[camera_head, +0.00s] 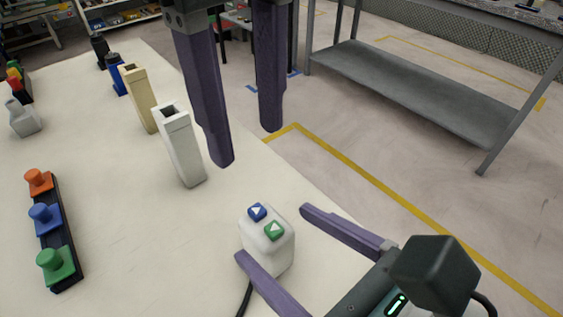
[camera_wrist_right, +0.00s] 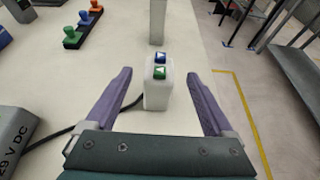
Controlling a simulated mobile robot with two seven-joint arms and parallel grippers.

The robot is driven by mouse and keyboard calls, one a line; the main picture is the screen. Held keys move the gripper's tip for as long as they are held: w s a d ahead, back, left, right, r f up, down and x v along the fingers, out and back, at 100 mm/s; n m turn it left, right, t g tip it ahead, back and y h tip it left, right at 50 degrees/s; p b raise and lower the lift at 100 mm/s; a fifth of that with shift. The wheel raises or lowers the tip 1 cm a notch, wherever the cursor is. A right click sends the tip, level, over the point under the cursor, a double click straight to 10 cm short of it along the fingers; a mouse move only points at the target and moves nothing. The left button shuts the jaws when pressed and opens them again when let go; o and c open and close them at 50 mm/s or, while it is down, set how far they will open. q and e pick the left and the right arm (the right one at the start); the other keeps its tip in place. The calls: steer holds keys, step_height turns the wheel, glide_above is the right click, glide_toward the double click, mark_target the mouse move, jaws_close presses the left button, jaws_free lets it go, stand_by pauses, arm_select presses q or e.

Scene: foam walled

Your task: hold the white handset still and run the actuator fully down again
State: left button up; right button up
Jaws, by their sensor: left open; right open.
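The white handset (camera_head: 283,255) stands on the pale table near its right edge. Its top has a blue button (camera_head: 257,212) and a green button (camera_head: 274,230), each with a white triangle. My right gripper (camera_head: 272,233) is open, with one finger on either side of the handset; in the right wrist view the handset (camera_wrist_right: 158,96) sits between the fingers with gaps on both sides. My left gripper (camera_head: 248,147) is open and empty, pointing down above and beyond the handset. I cannot tell which thing is the actuator.
A white slotted post (camera_head: 183,150) and a cream one (camera_head: 139,98) stand beyond the handset. A strip with orange, blue and green knobs (camera_head: 55,235) lies at left. A grey box marked V DC (camera_wrist_right: 14,140) and a black cable are nearby. A grey metal shelf (camera_head: 420,95) stands right.

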steer(key=shift+w+a+f, duration=0.15)
steer(key=shift+w+a, duration=0.05)
steer(key=shift+w, duration=0.05)
jaws_close()
arm_select(q)
jaws_close()
stand_by(0.8)
stand_by(1.3)
